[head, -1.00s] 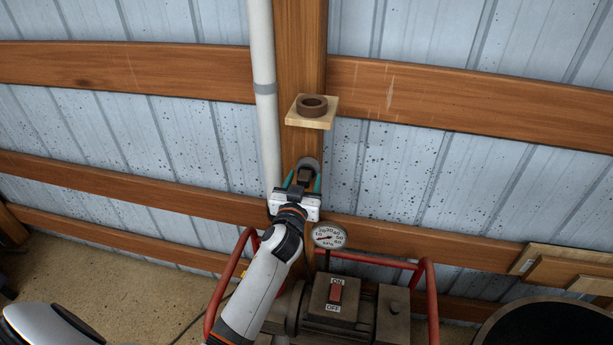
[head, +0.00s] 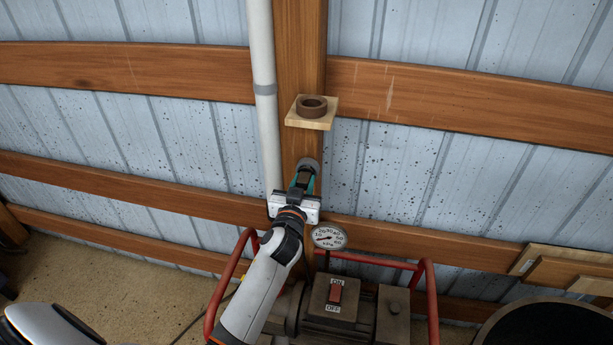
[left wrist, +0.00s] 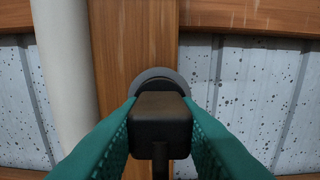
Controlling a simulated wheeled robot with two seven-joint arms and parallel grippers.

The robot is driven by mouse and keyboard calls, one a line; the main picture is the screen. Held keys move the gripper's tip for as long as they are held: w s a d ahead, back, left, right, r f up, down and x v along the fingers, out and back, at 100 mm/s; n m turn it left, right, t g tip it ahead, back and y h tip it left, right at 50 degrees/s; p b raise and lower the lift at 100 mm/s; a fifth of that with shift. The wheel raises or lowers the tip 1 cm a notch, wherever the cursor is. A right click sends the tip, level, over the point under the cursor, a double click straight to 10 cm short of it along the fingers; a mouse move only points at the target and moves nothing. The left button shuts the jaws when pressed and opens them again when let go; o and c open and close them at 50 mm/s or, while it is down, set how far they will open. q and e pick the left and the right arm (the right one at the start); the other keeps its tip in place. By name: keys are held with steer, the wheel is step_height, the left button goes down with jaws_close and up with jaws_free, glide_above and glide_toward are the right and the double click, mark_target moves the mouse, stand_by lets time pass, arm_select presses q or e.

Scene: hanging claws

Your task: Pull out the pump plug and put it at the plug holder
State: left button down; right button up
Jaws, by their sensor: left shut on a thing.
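The dark pump plug (left wrist: 161,122) is a black block in front of a round grey socket (left wrist: 160,76) on the wooden post. My left gripper (head: 303,178) is shut on the plug, with a teal finger on each side of it in the left wrist view. The plug still sits against the socket; I cannot tell how deep it is in. A brown ring on a small wooden shelf, seemingly the plug holder (head: 312,106), is on the post above the gripper and is empty. My right gripper is not in view.
A white pipe (head: 264,110) runs down just left of the post. Below stand a pressure gauge (head: 329,237), a pump with an on/off switch (head: 335,295) and its red frame (head: 431,290). The space in front of the shelf is clear.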

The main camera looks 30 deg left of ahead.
mark_target(302, 186)
arm_select(q)
steer(key=shift+s+d, duration=0.1)
steer(key=shift+s, duration=0.25)
steer(key=c, duration=1.8)
jaws_free()
jaws_close()
steer(key=shift+v, duration=1.45)
